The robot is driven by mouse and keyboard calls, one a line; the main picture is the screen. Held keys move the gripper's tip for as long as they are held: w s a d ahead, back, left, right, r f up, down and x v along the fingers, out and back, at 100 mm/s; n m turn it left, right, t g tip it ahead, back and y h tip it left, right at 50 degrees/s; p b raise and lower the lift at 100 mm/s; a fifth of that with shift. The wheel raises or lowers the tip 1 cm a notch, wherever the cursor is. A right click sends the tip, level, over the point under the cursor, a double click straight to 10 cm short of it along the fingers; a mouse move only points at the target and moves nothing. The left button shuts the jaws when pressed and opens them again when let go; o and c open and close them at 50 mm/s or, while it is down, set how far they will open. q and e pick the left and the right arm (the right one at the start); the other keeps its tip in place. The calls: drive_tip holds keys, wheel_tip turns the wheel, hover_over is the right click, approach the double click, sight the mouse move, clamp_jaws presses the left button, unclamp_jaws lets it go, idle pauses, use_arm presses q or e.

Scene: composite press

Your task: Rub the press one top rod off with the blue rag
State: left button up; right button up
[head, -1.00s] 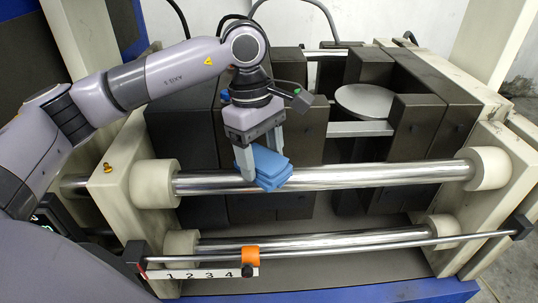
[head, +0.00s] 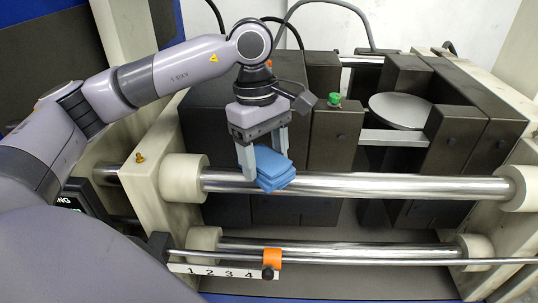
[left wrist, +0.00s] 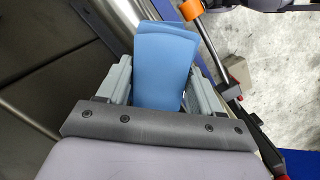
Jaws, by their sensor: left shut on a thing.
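The top rod (head: 400,187) is a shiny metal bar running left to right across the press between two cream collars. My left gripper (head: 264,160) is shut on the folded blue rag (head: 274,167). The rag lies over the left part of the top rod and hides a short stretch of it; it appears to touch the rod. In the left wrist view the rag (left wrist: 165,60) stands out between the two grey fingers. My right gripper is not in view.
A second shiny rod (head: 360,253) runs lower down, with a thin bar in front carrying an orange clip (head: 272,258) above a numbered white scale (head: 220,273). Dark blocks (head: 335,145) stand behind the top rod. A round grey disc (head: 402,110) sits at the back right.

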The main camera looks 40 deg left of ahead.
use_arm(q)
wheel_tip(320, 180, up, 7)
drive_tip(key=p, duration=0.5)
drive_tip(key=shift+r, duration=0.1)
idle(0.5)
